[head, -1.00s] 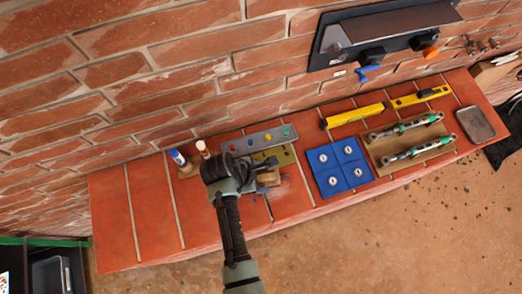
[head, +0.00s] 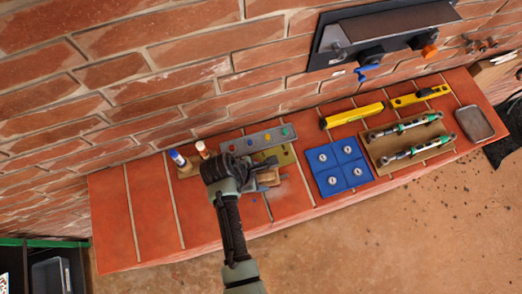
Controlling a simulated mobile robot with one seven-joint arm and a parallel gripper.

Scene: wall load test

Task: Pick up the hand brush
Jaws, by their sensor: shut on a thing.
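My gripper (head: 262,180) is over the red-tiled ledge, at the end of my arm, which comes up from the bottom of the head view. It is shut on the hand brush (head: 268,176), of which only a small tan part shows beside the jaws. The rest of the brush is hidden by my gripper and wrist. I cannot tell whether the brush touches the ledge.
A grey strip with coloured knobs (head: 259,140) lies just behind my gripper. Two small bottles (head: 178,159) stand to the left. The ledge's left end is clear.

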